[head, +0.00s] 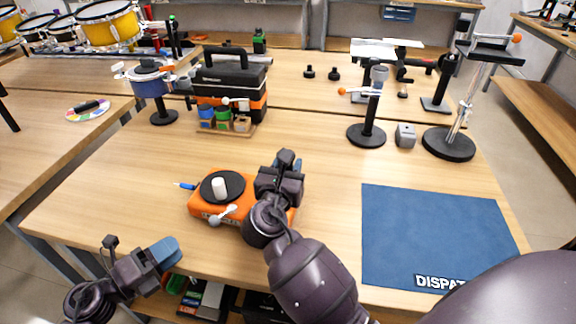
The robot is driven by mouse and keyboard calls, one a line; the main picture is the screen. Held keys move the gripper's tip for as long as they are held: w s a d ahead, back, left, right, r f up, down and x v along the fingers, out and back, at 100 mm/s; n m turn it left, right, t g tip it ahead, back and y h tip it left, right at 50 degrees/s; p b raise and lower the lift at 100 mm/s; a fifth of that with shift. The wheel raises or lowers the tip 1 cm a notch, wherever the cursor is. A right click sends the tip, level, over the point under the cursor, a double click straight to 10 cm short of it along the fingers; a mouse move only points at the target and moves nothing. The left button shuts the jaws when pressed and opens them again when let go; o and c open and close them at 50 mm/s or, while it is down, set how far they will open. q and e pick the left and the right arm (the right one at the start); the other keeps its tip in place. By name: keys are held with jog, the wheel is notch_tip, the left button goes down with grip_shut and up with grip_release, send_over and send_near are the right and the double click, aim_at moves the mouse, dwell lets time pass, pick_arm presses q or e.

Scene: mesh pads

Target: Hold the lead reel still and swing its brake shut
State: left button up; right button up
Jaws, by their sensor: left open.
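The lead reel appears to be the flat orange case (207,207) near the front of the table. It has a black disc (208,185) on top and a pale upright knob (219,188). A small pale lever (224,213) sits at its front edge, perhaps the brake; its exact setting is hard to tell. My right gripper (287,165) is at the reel's right side, and the arm hides that end. Whether its fingers touch or grip the case is hidden. My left gripper (170,252) is open and empty at the table's front edge, left of and nearer than the reel.
A blue DISPATCH mat (430,230) lies to the right. The table's middle is clear.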

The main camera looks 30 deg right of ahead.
grip_shut()
jog(key=shift+f, duration=0.2)
dwell(0.6)
